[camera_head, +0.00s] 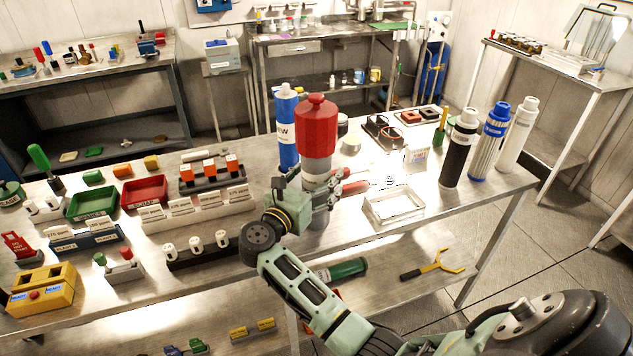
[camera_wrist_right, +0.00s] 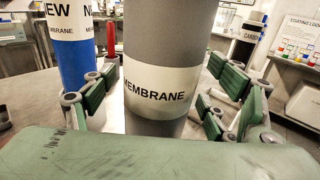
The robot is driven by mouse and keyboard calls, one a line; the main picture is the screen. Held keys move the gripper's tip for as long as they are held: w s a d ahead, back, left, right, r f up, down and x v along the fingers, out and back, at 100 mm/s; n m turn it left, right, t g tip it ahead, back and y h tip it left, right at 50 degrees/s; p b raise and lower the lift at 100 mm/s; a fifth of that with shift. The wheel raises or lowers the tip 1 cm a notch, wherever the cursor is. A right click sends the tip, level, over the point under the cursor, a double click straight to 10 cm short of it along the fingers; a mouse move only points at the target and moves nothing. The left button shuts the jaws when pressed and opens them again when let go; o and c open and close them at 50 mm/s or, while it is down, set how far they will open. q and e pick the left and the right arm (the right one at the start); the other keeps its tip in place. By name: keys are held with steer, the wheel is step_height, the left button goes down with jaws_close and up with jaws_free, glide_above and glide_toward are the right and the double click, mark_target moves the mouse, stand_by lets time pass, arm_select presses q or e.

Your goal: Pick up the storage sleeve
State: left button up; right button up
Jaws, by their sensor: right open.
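No label reading storage sleeve is legible. A tall grey cylinder (camera_head: 316,168) with a red knobbed top (camera_head: 316,128) stands upright on the middle table; its white band reads MEMBRANE in the right wrist view (camera_wrist_right: 160,88). My right gripper (camera_head: 318,190) is open around its lower part, with green-padded fingers on both sides and a visible gap at each side. A blue cylinder (camera_head: 287,128) labelled NEW stands just behind it to the left; it also shows in the wrist view (camera_wrist_right: 73,62). My left gripper is not in view.
Black-bodied (camera_head: 459,150), blue-capped (camera_head: 488,142) and white (camera_head: 517,135) cylinders stand at the table's right end. A clear tray (camera_head: 394,208) lies right of my gripper. Green (camera_head: 93,203) and red (camera_head: 145,194) bins and several small racks fill the left.

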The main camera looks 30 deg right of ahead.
steer(key=shift+c, duration=0.2)
jaws_close()
stand_by(0.6)
